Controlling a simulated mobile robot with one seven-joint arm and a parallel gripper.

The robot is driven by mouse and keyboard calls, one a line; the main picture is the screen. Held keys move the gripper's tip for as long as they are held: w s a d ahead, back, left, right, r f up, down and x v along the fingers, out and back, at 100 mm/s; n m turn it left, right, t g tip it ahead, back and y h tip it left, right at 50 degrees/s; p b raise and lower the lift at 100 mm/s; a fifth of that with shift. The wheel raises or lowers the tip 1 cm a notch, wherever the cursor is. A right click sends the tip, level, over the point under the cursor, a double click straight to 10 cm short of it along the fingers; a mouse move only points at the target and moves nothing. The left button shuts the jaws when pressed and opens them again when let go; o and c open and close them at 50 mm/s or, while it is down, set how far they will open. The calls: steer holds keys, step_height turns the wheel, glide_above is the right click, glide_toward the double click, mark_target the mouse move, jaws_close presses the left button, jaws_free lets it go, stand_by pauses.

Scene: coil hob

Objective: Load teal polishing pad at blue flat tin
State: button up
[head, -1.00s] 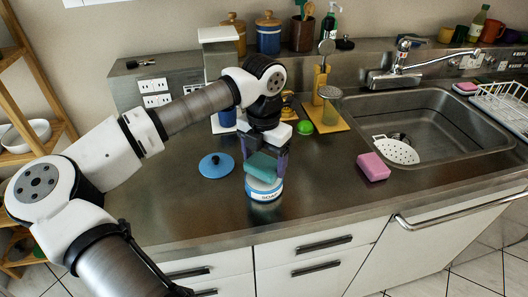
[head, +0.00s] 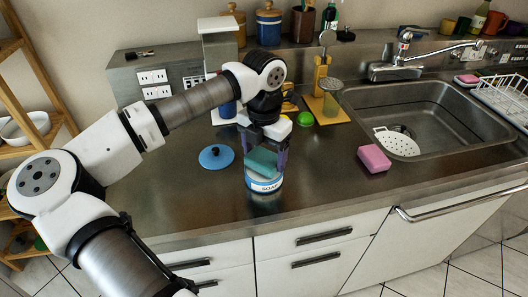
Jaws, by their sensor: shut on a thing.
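The teal polishing pad (head: 262,161) is between the fingers of my gripper (head: 264,158), which is shut on it. The pad is tilted and sits at the mouth of the blue flat tin (head: 264,186), a low round tin with a white label reading "SOAP". The tin stands on the steel counter near its front edge. I cannot tell whether the pad touches the tin's inside. A round blue lid with a dark knob (head: 216,157) lies on the counter left of the tin.
A pink sponge (head: 374,158) lies right of the tin, by the sink (head: 430,120). A yellow stand with a strainer (head: 328,100) and a green ball (head: 305,119) are behind my gripper. The counter front is clear.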

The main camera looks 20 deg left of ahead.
mark_target(264, 157)
steer(key=shift+f+b, duration=0.55)
steer(key=shift+b, duration=0.2)
stand_by(1.9)
steer(key=shift+r, duration=0.1)
steer(key=shift+r+p, duration=1.6)
steer(key=shift+r, duration=1.85)
